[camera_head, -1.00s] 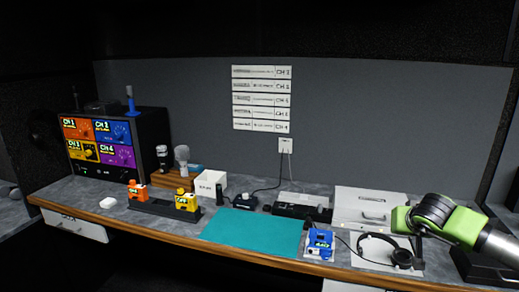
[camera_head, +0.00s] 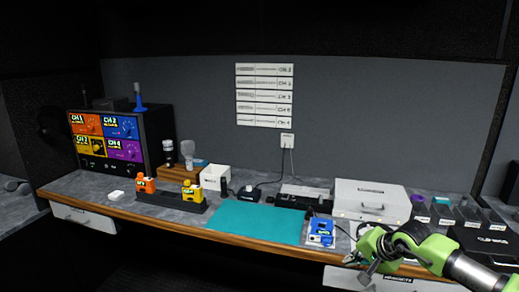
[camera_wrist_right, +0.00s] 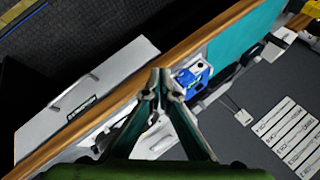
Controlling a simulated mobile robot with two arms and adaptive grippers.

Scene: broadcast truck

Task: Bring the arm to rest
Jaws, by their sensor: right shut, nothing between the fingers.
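My right arm comes in from the right in the head view, with its green and dark gripper (camera_head: 362,262) low at the counter's front edge, left of a black case. In the right wrist view the fingers of the right gripper (camera_wrist_right: 160,72) meet at their tips with nothing between them. The blue pack (camera_head: 320,232) lies on the counter just left of the gripper, apart from it; it also shows in the right wrist view (camera_wrist_right: 194,77). The headphones are mostly hidden behind my arm. My left gripper is not in view.
A teal mat (camera_head: 256,220) lies on the counter, and a white drawer box (camera_head: 369,199) stands behind. Orange (camera_head: 146,183) and yellow (camera_head: 192,191) packs sit in a black holder (camera_head: 160,201). A coloured channel panel (camera_head: 106,137) stands at the left. A black case (camera_head: 490,240) is at the right.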

